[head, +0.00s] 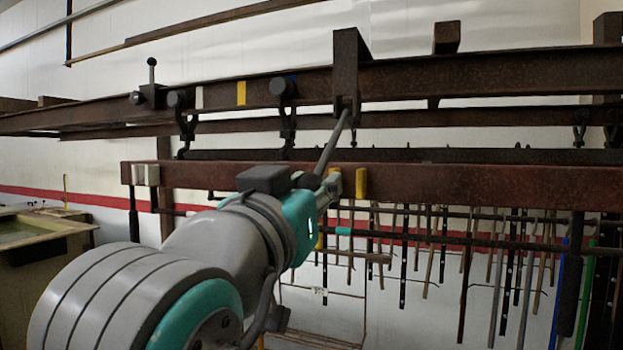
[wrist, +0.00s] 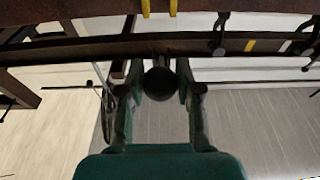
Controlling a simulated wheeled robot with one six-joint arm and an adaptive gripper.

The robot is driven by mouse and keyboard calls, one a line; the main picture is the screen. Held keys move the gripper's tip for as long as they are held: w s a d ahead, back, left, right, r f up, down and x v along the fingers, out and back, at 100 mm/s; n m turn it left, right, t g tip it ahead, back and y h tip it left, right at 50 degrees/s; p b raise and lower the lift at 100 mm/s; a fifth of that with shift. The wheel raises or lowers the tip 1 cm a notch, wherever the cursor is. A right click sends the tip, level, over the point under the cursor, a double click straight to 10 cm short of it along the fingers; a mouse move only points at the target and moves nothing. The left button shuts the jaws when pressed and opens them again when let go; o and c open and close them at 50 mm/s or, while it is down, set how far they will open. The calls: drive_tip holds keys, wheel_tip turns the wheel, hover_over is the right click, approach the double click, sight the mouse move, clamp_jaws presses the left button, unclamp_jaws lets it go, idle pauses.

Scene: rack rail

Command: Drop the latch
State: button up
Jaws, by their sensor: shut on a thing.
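A dark round knob (wrist: 159,84) sits between the two green fingers of my gripper (wrist: 160,72) in the wrist view, with a short neck leading to a dark beam. The fingers are closed on it. In the head view my gripper (head: 328,188) is at the lower rusty rail (head: 460,185), beside a yellow block (head: 361,183). A grey rod (head: 333,145) slants from the gripper up to a bracket (head: 346,70) on the upper beam; it may be the latch's lever. The knob is hidden there. A small upright ball-topped lever (head: 151,73) stands farther left on the upper beam.
Two dark hangers (head: 181,115) (head: 286,105) hang from the upper beam (head: 480,75), with yellow tape (head: 241,93) between them. Many thin rods (head: 470,255) hang below the lower rail at right. A tub (head: 40,262) stands at left.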

drive_tip(key=shift+w+d+f, duration=0.15)
drive_tip(key=shift+w+f, duration=0.3)
drive_tip(key=shift+f, duration=0.2)
drive_tip(key=shift+w+d+f, duration=0.15)
drive_tip(key=shift+w+f, duration=0.25)
drive_tip(key=shift+f, duration=0.2)
drive_tip(key=shift+w+d+f, duration=0.3)
drive_tip(key=shift+w+f, duration=0.4)
drive_tip(key=shift+w, duration=0.1)
drive_tip(key=shift+w+d+f, duration=0.25)
drive_tip(key=shift+w+f, duration=0.45)
drive_tip(key=shift+w, duration=0.05)
drive_tip(key=shift+w+d+f, duration=0.6)
drive_tip(key=shift+w+d, duration=0.1)
drive_tip(key=shift+w, duration=1.2)
drive_tip(key=shift+w+d+f, duration=0.6)
drive_tip(key=shift+w+d, duration=0.05)
drive_tip(key=shift+w, duration=1.25)
drive_tip(key=shift+w+d+f, duration=0.6)
drive_tip(key=shift+w+d, duration=0.1)
drive_tip(key=shift+w, duration=1.2)
drive_tip(key=o, duration=1)
drive_tip(key=r+v, duration=0.1)
drive_tip(key=v, duration=0.5)
drive_tip(key=shift+s+r, duration=0.2)
drive_tip(key=shift+s, duration=0.35)
